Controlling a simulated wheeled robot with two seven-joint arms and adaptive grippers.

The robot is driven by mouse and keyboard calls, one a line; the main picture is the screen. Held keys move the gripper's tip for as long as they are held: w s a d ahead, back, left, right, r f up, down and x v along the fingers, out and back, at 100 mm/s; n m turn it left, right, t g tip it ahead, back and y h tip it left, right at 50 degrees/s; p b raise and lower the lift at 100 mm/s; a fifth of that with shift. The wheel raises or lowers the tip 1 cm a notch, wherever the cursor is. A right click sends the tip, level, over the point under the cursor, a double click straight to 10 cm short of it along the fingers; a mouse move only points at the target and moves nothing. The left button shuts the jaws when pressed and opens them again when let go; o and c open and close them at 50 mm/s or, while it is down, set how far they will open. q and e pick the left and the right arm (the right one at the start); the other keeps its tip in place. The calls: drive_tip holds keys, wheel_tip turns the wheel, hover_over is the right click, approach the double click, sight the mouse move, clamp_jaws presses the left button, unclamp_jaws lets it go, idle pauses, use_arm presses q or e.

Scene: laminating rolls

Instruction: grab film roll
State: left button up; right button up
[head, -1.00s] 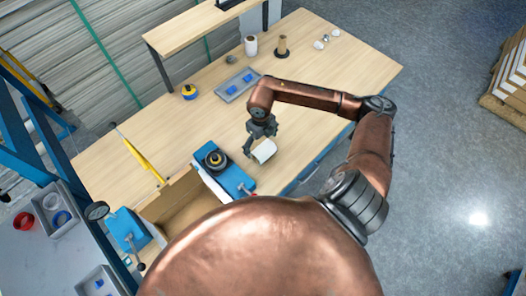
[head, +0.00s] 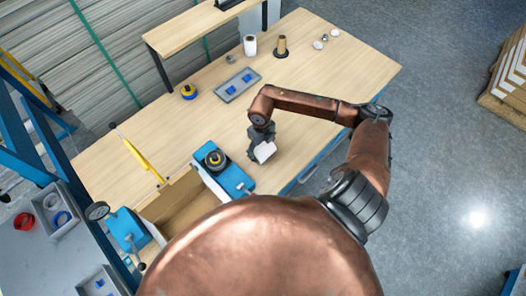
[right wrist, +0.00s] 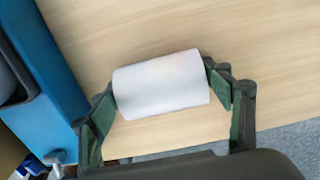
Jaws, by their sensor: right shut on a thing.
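A white film roll (head: 265,151) is near the front edge of the wooden table (head: 330,95), to the right of the blue machine part. In the right wrist view the film roll (right wrist: 160,85) lies on its side between the two fingers. My right gripper (head: 260,139) is shut on it, one finger at each end, as the right wrist view also shows (right wrist: 163,91). I cannot tell whether the roll touches the table. My left gripper is not in view.
A blue clamp block with a black and yellow knob (head: 215,160) stands close to the left. Further back are a grey tray (head: 238,85), another white roll (head: 250,45) and a brown spool (head: 281,46).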

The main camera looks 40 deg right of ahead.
drive_tip(key=c, duration=0.5)
drive_tip(key=shift+r, duration=0.15)
